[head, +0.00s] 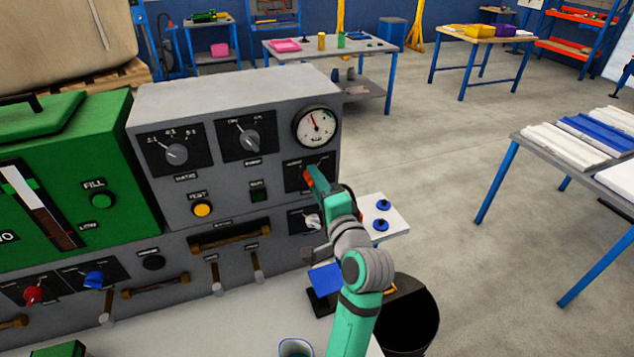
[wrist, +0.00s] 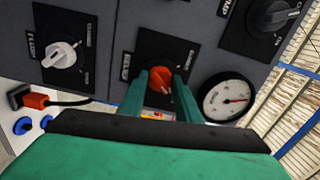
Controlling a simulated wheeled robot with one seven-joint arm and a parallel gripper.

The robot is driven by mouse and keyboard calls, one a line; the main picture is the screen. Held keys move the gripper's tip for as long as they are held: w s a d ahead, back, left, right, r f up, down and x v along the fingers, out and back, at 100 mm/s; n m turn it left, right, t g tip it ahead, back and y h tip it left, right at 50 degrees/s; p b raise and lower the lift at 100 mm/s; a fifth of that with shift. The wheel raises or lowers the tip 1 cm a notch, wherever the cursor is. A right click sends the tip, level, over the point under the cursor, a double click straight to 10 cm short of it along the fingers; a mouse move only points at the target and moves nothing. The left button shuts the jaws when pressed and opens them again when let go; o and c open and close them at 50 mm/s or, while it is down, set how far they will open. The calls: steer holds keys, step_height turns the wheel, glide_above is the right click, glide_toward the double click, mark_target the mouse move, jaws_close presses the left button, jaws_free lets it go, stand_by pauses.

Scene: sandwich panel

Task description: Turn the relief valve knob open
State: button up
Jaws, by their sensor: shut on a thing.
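An orange-red knob (wrist: 160,80) sits on a black plate on the grey panel. My gripper (wrist: 160,86) is shut on this knob, one green finger on each side. In the head view my gripper (head: 313,180) reaches the right part of the panel, just below the round gauge (head: 316,127).
A white knob (head: 312,220) sits below my gripper on the panel. Grey dials (head: 176,153), a yellow button (head: 202,209) and brown-handled bars (head: 228,234) are to the left. A black bin (head: 412,318) stands at the lower right. Open floor lies right of the panel.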

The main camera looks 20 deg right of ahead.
steer(key=shift+m, duration=0.6)
steer(key=shift+d, duration=0.1)
steer(key=shift+w, duration=0.1)
steer(key=o, duration=1.1)
steer(key=shift+c, duration=0.2)
steer(key=s, duration=1)
steer(key=shift+s+d, duration=0.15)
steer(key=shift+s, duration=0.25)
steer(key=shift+w, duration=0.1)
